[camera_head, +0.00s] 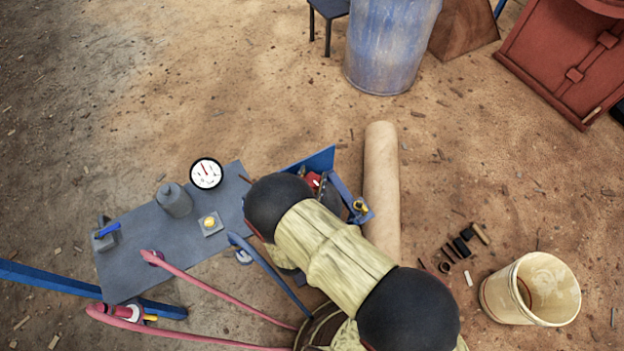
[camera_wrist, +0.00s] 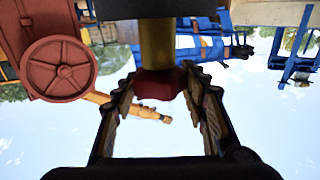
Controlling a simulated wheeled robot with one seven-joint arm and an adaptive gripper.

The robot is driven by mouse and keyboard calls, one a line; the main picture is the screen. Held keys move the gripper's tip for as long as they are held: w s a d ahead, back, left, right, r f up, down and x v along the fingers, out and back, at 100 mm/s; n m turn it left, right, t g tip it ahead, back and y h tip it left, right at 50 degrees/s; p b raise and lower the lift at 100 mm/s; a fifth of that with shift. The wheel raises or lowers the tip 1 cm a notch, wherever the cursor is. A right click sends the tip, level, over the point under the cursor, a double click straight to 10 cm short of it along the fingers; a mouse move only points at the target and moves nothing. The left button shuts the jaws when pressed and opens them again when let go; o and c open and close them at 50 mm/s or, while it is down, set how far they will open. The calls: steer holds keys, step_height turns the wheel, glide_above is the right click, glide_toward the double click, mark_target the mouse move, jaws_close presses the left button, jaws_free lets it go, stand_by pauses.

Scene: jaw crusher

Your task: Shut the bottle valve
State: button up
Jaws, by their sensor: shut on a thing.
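In the wrist view, my gripper (camera_wrist: 160,90) has its two fingers on either side of a dark red knob (camera_wrist: 158,83), closed on it. The knob sits on the end of a brass-yellow stem (camera_wrist: 157,45), which looks like the bottle valve. In the head view, a small red part (camera_head: 313,180) shows beside a blue bracket (camera_head: 322,160), just past my arm. My arm hides most of the gripper, the valve and whatever is under it there. How far the valve is turned cannot be told.
A grey panel (camera_head: 135,262) at left carries a round white gauge (camera_head: 206,173), a yellow button (camera_head: 210,222) and a blue-handled lever (camera_head: 106,231). Pink hoses (camera_head: 205,287) run below.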

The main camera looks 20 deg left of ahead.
steer(key=shift+m+h+b, duration=0.4)
steer(key=shift+m+h, duration=0.7)
steer(key=shift+h, duration=0.5)
steer(key=shift+r, duration=0.1)
steer(key=o, duration=1.2)
steer(key=shift+h, duration=0.3)
steer(key=s, duration=0.7)
steer(key=shift+s+a, duration=0.2)
